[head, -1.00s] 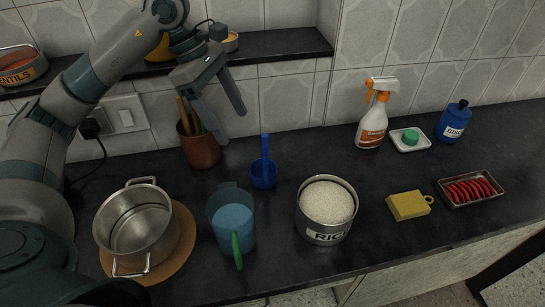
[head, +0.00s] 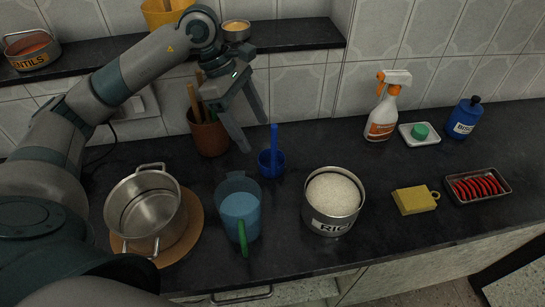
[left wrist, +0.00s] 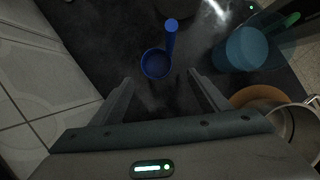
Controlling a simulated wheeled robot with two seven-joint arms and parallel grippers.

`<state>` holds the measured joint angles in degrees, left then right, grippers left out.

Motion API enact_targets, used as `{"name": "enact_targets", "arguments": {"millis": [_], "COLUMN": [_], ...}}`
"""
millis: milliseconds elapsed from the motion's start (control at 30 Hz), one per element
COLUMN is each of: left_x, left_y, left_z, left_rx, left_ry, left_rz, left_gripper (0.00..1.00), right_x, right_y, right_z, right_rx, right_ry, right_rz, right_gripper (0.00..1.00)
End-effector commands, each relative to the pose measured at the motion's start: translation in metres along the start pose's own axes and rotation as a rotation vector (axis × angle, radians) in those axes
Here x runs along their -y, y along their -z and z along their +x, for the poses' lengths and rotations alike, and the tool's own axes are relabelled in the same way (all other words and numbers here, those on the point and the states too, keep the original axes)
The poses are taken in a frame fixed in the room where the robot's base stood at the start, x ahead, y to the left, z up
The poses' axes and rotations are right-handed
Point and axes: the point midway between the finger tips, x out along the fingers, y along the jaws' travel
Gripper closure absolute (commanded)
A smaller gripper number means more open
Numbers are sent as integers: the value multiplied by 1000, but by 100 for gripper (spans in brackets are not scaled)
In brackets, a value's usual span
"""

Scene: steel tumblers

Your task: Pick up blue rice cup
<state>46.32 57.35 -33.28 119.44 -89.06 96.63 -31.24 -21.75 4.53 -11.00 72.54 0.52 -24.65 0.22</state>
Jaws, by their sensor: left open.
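The blue rice cup (head: 271,163) stands on the dark counter with its long handle pointing up. It sits between the blue jug and the rice canister, towards the wall. In the left wrist view the blue cup (left wrist: 156,63) lies ahead of the fingertips, roughly midway between them, with its handle to the upper right. My left gripper (head: 255,136) is open and empty, above the counter and just left of the cup's handle in the head view. It also shows in the left wrist view (left wrist: 158,82), with a finger on each side. My right gripper is not in view.
A rice canister (head: 332,222) stands right of the cup, a blue jug (head: 239,213) in front, a brown utensil pot (head: 209,138) behind left. A steel pot (head: 145,213) is at left.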

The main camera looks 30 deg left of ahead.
Motion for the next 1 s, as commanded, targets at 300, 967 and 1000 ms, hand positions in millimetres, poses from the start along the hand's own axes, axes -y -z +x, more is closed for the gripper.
{"name": "enact_targets", "arguments": {"millis": [300, 967, 1000], "left_x": [0, -2, -3], "left_y": [0, 1, 2], "left_z": [51, 70, 73], "left_rx": [0, 1, 0], "left_ry": [3, 3, 3], "left_rz": [0, -2, -2], "left_gripper": [31, 31, 31], "right_x": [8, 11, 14], "right_y": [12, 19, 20], "right_z": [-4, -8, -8], "right_rx": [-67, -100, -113], "right_ry": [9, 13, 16], "right_rz": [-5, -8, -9], "right_gripper": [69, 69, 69]}}
